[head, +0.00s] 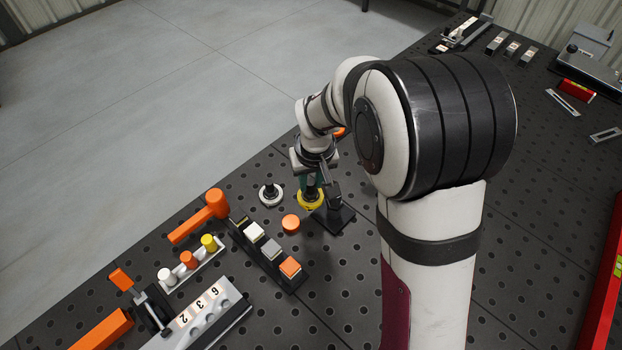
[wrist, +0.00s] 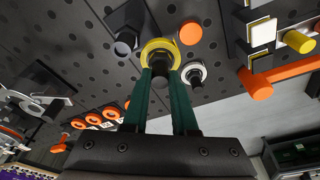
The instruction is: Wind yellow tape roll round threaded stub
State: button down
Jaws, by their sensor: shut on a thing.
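The yellow tape roll (head: 310,203) is a yellow ring around a dark core, low over the black bench. It also shows in the wrist view (wrist: 150,47). My gripper (head: 312,184) points down at it, and its green fingers (wrist: 163,72) are shut on the roll's dark core. Whether the roll touches the bench cannot be told. Just right of the roll in the head view stands a dark stand (head: 335,214) with an upright post, which looks like the threaded stub's mount.
A white ring with a black knob (head: 270,194) stands close left of the roll. An orange disc (head: 291,224) lies in front. A block rack (head: 268,258), an orange mallet (head: 202,218) and a tray of coloured pegs (head: 190,262) lie further left.

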jog(key=shift+d, duration=0.6)
dwell(0.7)
jog(key=shift+a, duration=0.2)
dwell(0.4)
jog(key=shift+w, duration=0.1)
jog(key=shift+w+d, duration=0.3)
jog(key=shift+w, duration=0.5)
jog(key=shift+w+d, duration=0.55)
jog(key=shift+w, duration=0.15)
